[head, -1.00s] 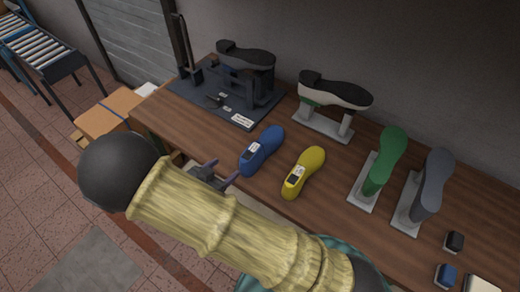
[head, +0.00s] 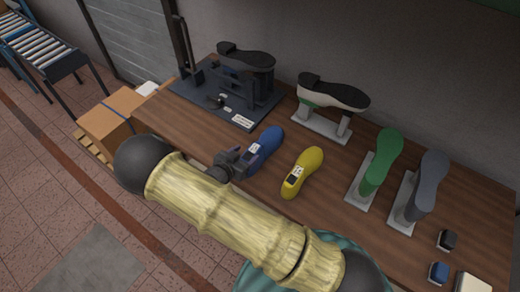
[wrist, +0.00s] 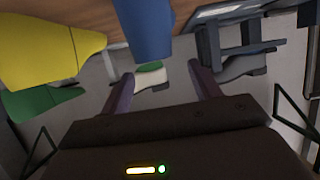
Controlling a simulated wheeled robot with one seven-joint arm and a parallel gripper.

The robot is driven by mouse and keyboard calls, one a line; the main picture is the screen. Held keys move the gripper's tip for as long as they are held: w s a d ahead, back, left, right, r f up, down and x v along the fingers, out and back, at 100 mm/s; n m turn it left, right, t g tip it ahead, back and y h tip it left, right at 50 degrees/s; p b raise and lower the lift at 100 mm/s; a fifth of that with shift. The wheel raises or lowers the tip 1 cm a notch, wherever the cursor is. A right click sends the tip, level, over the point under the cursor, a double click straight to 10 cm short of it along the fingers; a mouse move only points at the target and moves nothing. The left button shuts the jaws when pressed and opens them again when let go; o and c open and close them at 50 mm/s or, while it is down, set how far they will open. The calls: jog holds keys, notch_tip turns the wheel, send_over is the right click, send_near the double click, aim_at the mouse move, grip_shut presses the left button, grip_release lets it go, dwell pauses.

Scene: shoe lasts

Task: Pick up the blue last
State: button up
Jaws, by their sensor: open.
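The blue last (head: 268,143) lies on the wooden table (head: 335,192) near its front edge, with a small label on top. It also shows in the wrist view (wrist: 152,28), at the top between the fingers' lines. My gripper (head: 250,157) is open at the near end of the blue last; its fingers partly hide that end. In the wrist view my gripper (wrist: 160,82) has its two fingers spread with nothing held between them. I cannot tell whether a finger touches the last.
A yellow last (head: 304,172) lies close to the right of the blue one. Green (head: 382,158) and grey (head: 428,185) lasts stand on plates further right. A dark fixture (head: 235,85) and a shoe on a stand (head: 325,122) are behind. Small blocks sit at far right.

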aim_at(253, 149)
jog(key=shift+w+d, duration=0.1)
jog(key=p+x, duration=0.2)
jog(key=x, duration=0.2)
jog(key=shift+w+d+f+p, duration=0.15)
jog(key=shift+f+p, duration=0.1)
jog(key=shift+p, duration=0.15)
jog(key=shift+w+d+f, duration=0.1)
jog(key=shift+w+f, duration=0.05)
jog(key=shift+f, duration=0.05)
grip_shut()
jog(key=shift+r, duration=0.1)
